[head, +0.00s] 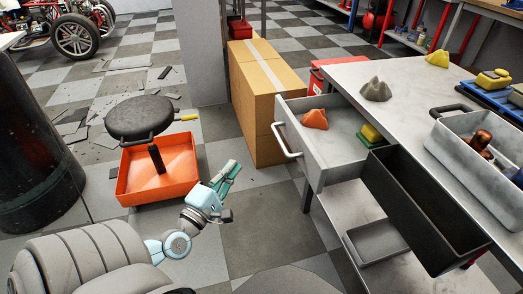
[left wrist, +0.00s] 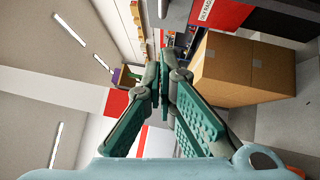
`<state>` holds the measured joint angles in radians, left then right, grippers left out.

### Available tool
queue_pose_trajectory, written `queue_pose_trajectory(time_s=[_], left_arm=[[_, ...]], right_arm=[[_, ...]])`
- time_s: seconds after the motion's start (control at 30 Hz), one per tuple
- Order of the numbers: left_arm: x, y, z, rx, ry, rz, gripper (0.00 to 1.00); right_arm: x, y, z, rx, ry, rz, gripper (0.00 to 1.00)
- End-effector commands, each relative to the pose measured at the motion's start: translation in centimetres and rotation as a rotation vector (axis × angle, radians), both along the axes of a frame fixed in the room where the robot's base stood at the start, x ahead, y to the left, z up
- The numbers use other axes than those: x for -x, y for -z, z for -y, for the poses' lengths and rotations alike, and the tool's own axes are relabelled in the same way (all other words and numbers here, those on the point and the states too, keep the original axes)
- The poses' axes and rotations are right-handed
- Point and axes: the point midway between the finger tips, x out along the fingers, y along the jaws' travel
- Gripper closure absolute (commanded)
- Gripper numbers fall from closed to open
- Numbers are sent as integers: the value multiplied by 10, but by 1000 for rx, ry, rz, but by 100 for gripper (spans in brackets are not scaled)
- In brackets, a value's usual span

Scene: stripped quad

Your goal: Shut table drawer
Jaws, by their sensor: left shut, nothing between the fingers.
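The table drawer (head: 340,128) is pulled out from the grey metal table (head: 399,80), on its left side in the head view. Its bar handle (head: 286,141) is on the front panel facing left. An orange lump (head: 314,119) and a yellow-and-green block (head: 370,134) lie inside the drawer. My left gripper (head: 232,170) is left of the drawer and below its handle in the picture, apart from it. Its teal fingers are shut and empty; they also show in the left wrist view (left wrist: 163,70). My right gripper is not in view.
A dark open bin (head: 415,205) stands at the drawer's near side, above a lower shelf with a grey tray (head: 375,241). A tall cardboard box (head: 255,100) stands behind the drawer. A stool (head: 139,118) and an orange tray (head: 178,170) are on the left.

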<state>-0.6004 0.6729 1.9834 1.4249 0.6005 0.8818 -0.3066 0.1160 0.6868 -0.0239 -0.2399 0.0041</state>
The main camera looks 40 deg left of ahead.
Motion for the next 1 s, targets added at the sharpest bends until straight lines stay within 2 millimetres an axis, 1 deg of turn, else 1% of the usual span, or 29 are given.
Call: queue_pose_trajectory(time_s=[0.1,0.2,0.37,0.47,0.53,0.63,0.73,0.83,1.0], left_arm=[[-17,-6,-3,-1,-1,2,100],[-37,-9,-7,-2,-3,1,100],[-71,-14,-14,-3,-3,1,100],[-92,-17,-18,-4,-4,1,100],[-103,-21,-12,1,-5,0,100],[-114,-24,-3,-1,-3,-2,100],[-121,-24,2,-3,-3,-4,100],[-124,-25,4,-6,-3,-3,100],[-124,-24,5,-6,-2,-4,100]], right_arm=[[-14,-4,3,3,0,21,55],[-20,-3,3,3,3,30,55],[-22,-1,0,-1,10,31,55],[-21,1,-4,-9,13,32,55],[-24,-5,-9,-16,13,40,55],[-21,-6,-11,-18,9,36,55],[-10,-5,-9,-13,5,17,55],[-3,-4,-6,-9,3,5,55],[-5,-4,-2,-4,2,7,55]])
